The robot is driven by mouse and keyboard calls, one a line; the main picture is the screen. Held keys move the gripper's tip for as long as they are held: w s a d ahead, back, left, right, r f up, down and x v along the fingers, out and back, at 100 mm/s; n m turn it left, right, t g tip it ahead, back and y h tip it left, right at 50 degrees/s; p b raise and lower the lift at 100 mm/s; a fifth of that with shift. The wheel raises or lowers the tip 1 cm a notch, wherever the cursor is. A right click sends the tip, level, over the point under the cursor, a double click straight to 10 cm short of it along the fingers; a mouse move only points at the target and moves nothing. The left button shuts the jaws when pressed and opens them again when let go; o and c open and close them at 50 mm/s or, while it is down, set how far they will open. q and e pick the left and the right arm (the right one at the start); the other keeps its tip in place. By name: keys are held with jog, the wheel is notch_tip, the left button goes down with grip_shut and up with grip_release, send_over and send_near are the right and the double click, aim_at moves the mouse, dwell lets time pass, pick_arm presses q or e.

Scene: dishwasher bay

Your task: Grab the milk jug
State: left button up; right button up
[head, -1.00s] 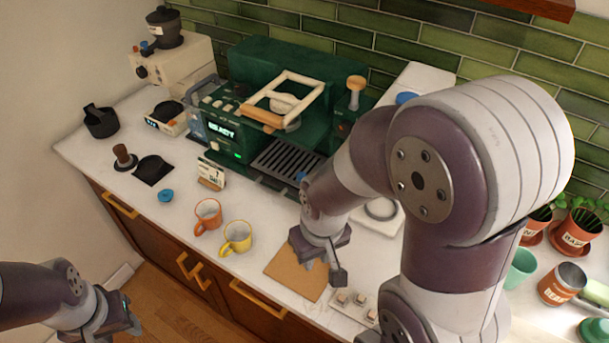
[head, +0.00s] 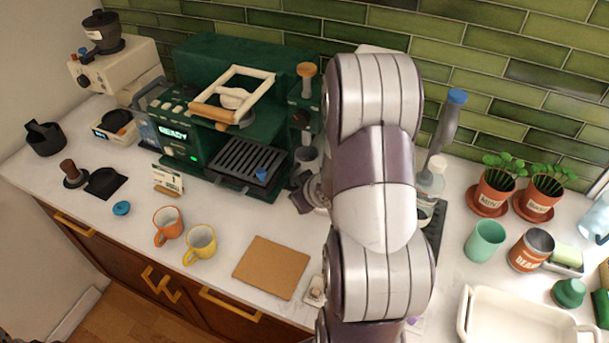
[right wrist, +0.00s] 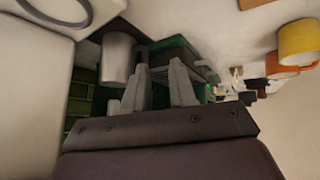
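The milk jug looks like a grey metal cup (head: 307,158) at the right end of the green espresso machine (head: 240,120), partly hidden by my right arm. In the right wrist view a grey metal cylinder (right wrist: 118,58), which looks like the same jug, sits just beyond and left of my fingers. My right gripper (right wrist: 161,82) is open, with a gap between its fingers and nothing seen in it. In the head view only part of this gripper (head: 305,192) shows beside the arm, close in front of the jug. My left gripper is out of view.
An orange mug (head: 168,224) and a yellow mug (head: 200,244) stand at the counter's front, left of a bare tan mat (head: 271,267). A blue-topped grinder-like tool (head: 447,120), potted plants (head: 495,190) and a white tray (head: 520,325) are on the right.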

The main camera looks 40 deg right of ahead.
aim_at(293, 181)
jog(key=s+d+f+t, duration=0.1)
jog(key=s+d+f+t+y+b, duration=0.1)
jog(key=d+t, duration=0.1)
jog(key=s+d+f+t, duration=0.1)
jog(key=d, duration=0.1)
jog(key=shift+s+d+t+y+b, duration=0.1)
jog(key=shift+d+t+y+b, duration=0.05)
jog(key=shift+t+y+b, duration=0.2)
jog(key=shift+t, duration=0.55)
jog(key=x, duration=0.3)
jog(key=p+x, duration=0.1)
jog(key=x, duration=0.3)
jog(key=r+p+x, duration=0.1)
jog(key=x, duration=0.3)
jog(key=shift+w+a+f, duration=0.1)
jog(key=shift+w+a, duration=0.1)
jog(key=shift+w, duration=0.2)
jog(key=shift+w+f, duration=0.15)
jog(key=shift+w, duration=0.05)
jog(key=shift+s, duration=0.1)
grip_shut()
